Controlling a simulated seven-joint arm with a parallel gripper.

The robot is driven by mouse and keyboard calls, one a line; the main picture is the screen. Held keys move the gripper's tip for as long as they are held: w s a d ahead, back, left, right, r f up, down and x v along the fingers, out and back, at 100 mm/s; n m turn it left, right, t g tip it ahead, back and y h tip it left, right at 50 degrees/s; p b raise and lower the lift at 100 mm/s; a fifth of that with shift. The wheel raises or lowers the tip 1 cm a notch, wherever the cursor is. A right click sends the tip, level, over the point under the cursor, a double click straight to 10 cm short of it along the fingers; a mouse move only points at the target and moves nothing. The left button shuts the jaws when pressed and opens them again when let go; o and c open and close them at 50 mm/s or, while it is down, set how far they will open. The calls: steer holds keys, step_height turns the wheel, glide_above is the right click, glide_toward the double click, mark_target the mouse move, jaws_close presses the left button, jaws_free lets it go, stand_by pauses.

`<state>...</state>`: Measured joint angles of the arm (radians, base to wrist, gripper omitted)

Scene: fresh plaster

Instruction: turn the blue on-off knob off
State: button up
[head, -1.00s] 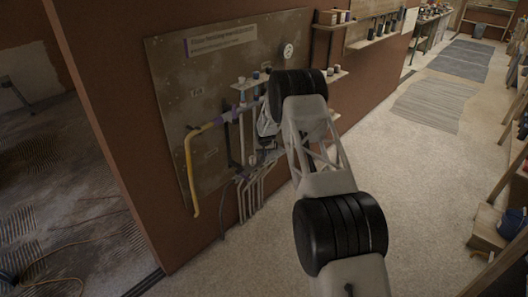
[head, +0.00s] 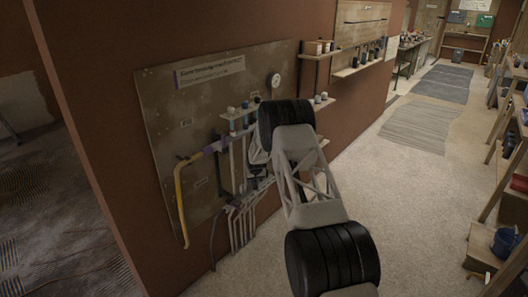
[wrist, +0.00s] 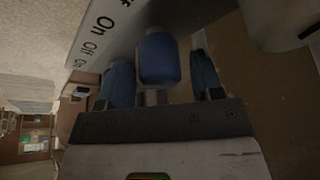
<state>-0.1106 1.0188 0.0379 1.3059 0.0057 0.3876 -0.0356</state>
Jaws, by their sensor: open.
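In the wrist view a blue knob (wrist: 160,58) stands on a short pale stem. The pale strip (wrist: 105,35) beside it carries "On" and "Off" lettering. My gripper (wrist: 160,64) is open, with one bluish finger on each side of the knob. A gap shows between the knob and each finger; I cannot tell whether the knob is fully between the tips. Which setting the knob is on is not clear. In the head view my arm covers the knob, and my gripper is mostly hidden behind it, close to the wall board (head: 160,110).
A yellow pipe (head: 181,205) and several grey pipes (head: 242,222) run down the board near my arm. A round white dial (head: 275,80) and small shelves (head: 318,103) are above and to the right. The floor (head: 405,190) on the right is open.

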steer(key=shift+n, duration=0.7)
steer(key=shift+y, duration=0.3)
steer(key=shift+r+n, duration=0.15)
steer(key=shift+n, duration=0.15)
steer(key=s+d+f+v, duration=0.1)
steer(key=s+v, duration=0.2)
steer(key=v, duration=2.7)
steer(key=shift+f, duration=0.2)
steer(key=w+f+n+g+y, duration=0.1)
steer(key=w+f+n, duration=0.3)
steer(key=f, duration=0.5)
steer(key=w+a+f+n+g+y, duration=0.1)
steer(key=w+f+n, duration=0.2)
steer(key=w+f, duration=0.5)
steer(key=shift+w+a+f+n+y, duration=0.3)
steer(key=shift+f+n+y, duration=0.1)
steer(key=shift+f, duration=0.95)
steer(key=shift+f, duration=0.1)
